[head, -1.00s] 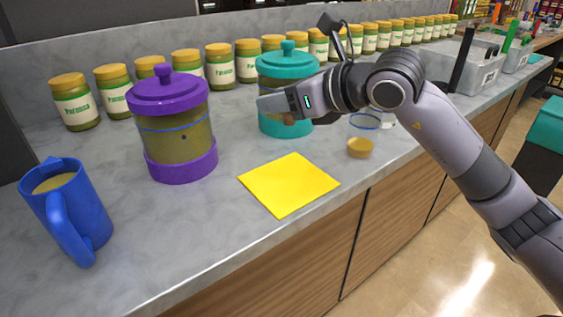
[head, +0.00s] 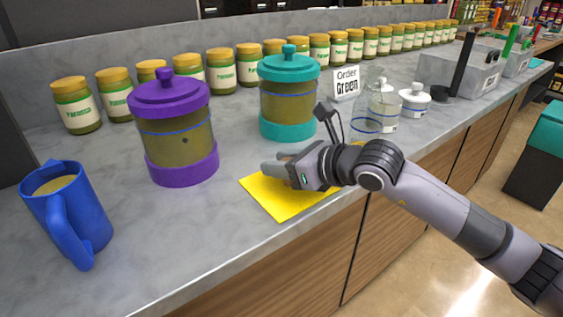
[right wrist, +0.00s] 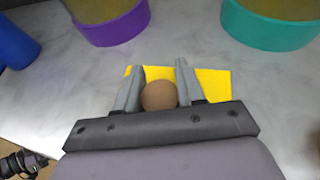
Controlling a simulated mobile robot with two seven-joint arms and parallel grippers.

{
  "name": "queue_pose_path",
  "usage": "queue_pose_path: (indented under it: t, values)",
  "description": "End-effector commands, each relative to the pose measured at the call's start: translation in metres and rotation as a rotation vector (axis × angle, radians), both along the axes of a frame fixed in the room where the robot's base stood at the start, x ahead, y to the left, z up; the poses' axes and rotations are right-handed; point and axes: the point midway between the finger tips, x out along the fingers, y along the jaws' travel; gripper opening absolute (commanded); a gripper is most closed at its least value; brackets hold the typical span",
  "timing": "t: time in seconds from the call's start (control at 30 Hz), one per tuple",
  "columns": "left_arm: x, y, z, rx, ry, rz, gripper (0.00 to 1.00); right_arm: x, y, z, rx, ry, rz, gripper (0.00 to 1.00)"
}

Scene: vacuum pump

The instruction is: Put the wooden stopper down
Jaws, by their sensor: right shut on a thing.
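The wooden stopper (right wrist: 159,96) is a round brown piece between the two fingers of my right gripper (right wrist: 157,78) in the right wrist view. The fingers are shut on it. In the head view my right gripper (head: 277,171) is low over the yellow square (head: 284,206) on the counter. The hand hides most of the stopper there. I cannot tell whether the stopper touches the square, which also shows behind the fingers in the right wrist view (right wrist: 213,83). My left gripper is not in view.
A purple-lidded jar (head: 178,140) stands left of the square and a teal-lidded jar (head: 288,97) behind it. A blue mug (head: 68,212) is at far left. Glass vessels (head: 369,118) stand right of the teal jar. The counter between mug and square is clear.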

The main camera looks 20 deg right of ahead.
Motion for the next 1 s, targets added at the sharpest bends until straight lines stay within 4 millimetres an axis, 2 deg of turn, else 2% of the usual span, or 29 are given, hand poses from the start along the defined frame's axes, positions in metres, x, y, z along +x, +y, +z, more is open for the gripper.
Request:
queue_pose_path:
  t: [0.17, 0.2, 0.27, 0.57, 0.7, 0.77, 1.0]
  values:
    - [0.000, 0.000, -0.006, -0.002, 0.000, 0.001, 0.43, 0.000, 0.000, -0.005, 0.001, 0.001, 0.000, 0.10]
    - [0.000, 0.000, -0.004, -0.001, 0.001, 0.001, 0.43, 0.000, 0.000, -0.004, 0.001, 0.001, 0.000, 0.45]
    - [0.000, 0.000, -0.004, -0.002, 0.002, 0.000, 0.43, 0.000, 0.000, -0.003, 0.001, 0.001, 0.000, 0.64]
    - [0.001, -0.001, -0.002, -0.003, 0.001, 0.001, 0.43, 0.000, 0.000, -0.002, 0.001, 0.001, 0.000, 0.64]
    - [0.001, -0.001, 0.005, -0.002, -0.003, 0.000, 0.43, 0.000, 0.000, 0.004, 0.000, 0.000, 0.000, 0.64]
    - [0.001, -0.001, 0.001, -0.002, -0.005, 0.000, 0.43, -0.006, -0.005, 0.003, -0.001, 0.000, -0.002, 0.64]
    - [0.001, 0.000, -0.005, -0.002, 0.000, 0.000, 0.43, -0.040, -0.029, 0.019, -0.004, 0.000, -0.002, 0.64]
